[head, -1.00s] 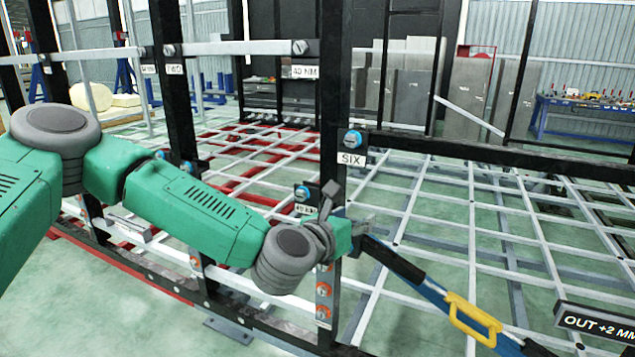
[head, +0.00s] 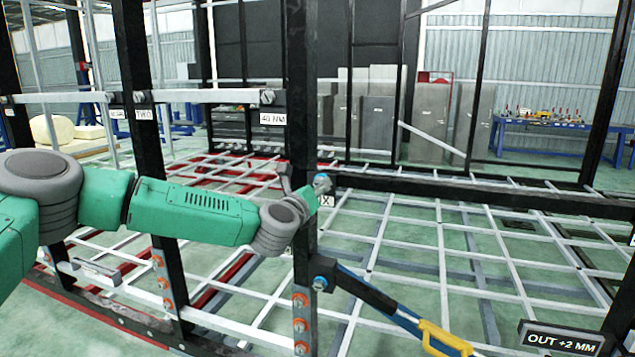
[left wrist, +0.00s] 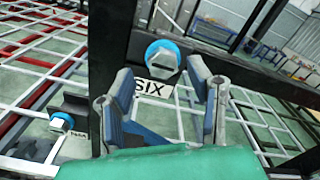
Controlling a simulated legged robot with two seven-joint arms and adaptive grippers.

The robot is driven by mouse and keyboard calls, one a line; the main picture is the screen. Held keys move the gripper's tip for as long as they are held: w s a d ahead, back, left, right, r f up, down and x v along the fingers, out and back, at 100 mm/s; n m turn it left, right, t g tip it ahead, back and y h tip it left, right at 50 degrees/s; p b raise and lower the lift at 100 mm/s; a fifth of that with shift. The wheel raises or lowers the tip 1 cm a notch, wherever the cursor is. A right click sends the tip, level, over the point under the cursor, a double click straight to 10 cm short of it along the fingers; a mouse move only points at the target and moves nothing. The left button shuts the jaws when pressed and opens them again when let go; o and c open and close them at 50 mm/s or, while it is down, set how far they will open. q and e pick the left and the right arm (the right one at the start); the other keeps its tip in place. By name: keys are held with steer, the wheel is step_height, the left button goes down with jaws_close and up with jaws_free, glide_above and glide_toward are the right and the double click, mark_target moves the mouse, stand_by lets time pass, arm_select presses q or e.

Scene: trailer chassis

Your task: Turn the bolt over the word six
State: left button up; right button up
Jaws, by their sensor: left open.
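In the head view my left gripper (head: 305,187) is at the post (head: 299,120), beside the bolt (head: 322,182), and covers part of the label (head: 327,201). My right gripper is not in view.
Another blue-collared bolt (left wrist: 62,122) sits lower left in the wrist view. A blue strut with a yellow handle (head: 440,338) runs down right from the post. A sign reading OUT +2 MM (head: 562,338) stands lower right. White grid bars (head: 420,250) fill the frame behind.

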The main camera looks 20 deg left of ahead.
arm_select(q)
steer(key=shift+w+d, duration=0.1)
steer(key=shift+w, duration=0.85)
jaws_close()
